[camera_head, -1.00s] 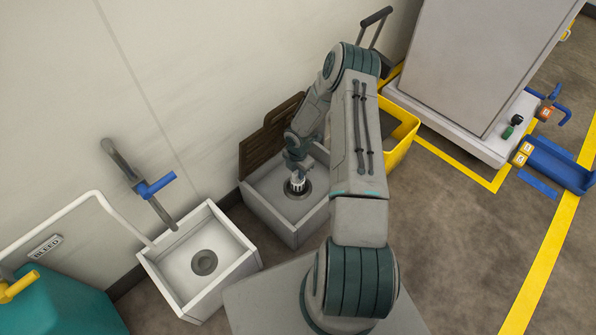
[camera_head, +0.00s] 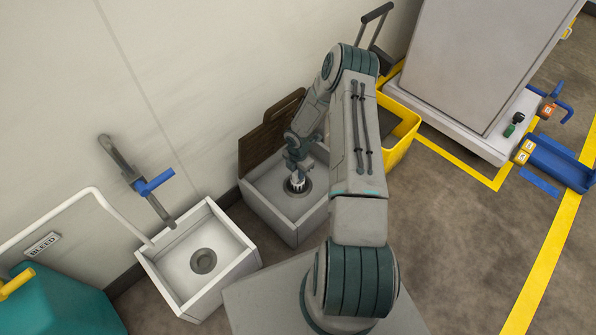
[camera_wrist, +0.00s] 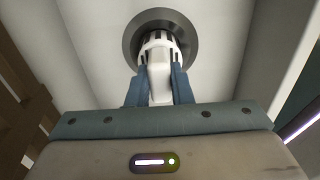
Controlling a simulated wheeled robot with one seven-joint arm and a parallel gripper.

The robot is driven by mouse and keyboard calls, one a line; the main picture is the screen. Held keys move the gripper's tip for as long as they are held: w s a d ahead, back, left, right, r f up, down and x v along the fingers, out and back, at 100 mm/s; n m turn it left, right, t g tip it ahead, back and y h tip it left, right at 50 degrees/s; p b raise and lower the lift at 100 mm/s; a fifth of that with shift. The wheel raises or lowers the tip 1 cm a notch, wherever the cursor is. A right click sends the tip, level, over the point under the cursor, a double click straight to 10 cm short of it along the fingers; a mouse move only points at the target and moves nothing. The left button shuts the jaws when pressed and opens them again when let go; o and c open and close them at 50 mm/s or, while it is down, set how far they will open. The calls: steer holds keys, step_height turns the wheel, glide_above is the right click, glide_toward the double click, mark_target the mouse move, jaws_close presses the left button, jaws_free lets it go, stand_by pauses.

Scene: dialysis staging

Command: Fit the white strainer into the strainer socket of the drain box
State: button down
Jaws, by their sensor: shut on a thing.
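The white strainer (camera_wrist: 160,50) is a slotted white piece with a stem, held between the two blue-grey fingers of my gripper (camera_wrist: 160,88). In the wrist view its slotted end lies over the round grey strainer socket (camera_wrist: 188,30), and the ring shows around it. I cannot tell how deep the strainer sits. In the head view my gripper (camera_head: 297,180) points down inside the drain box (camera_head: 268,217), a pale square basin by the wall. The strainer (camera_head: 298,184) shows small at the dark socket (camera_head: 303,191), partly hidden by the fingers.
A second white basin (camera_head: 157,272) with a grey drain stands to the left, below a blue-handled valve (camera_head: 155,183). A brown slatted panel (camera_head: 262,135) stands behind the drain box. A yellow bin (camera_head: 400,140) is to its right.

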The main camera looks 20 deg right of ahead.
steer(key=shift+f+b, duration=1.55)
steer(key=shift+f, duration=0.6)
steer(key=c, duration=1.2)
jaws_free()
step_height(320, 180, up, 12)
steer(key=p, duration=0.4)
steer(key=shift+p, duration=0.35)
